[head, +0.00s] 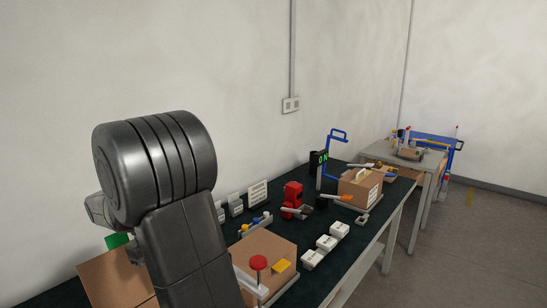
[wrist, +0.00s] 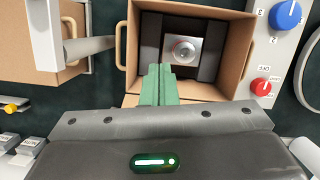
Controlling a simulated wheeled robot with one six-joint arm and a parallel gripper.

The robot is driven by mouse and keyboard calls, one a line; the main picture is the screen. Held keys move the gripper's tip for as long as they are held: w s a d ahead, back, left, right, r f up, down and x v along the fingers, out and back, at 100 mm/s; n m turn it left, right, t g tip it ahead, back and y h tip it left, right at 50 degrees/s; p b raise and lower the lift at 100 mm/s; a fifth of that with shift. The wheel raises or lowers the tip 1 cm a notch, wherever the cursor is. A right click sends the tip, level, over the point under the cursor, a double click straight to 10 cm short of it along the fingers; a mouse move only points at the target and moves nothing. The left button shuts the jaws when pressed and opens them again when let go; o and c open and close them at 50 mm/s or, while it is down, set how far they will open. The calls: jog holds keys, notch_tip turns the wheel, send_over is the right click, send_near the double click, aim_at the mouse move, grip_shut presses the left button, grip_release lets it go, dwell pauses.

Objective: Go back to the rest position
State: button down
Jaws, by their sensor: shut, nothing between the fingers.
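My gripper (wrist: 158,84) shows in the wrist view with its green fingers closed together and nothing between them. The fingers lie over the near edge of an open brown box (wrist: 122,55). A square silver part (wrist: 182,51) sits in dark padding inside that box, beyond the fingertips. I cannot tell whether the fingers touch the box.
A panel with a blue knob (wrist: 286,14) and red knob (wrist: 261,87) stands right of the open box. Floor (head: 440,265) is clear at right.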

jog(key=shift+w+a+m, duration=0.8)
jog(key=shift+w+m, duration=0.15)
jog(key=shift+m, duration=0.15)
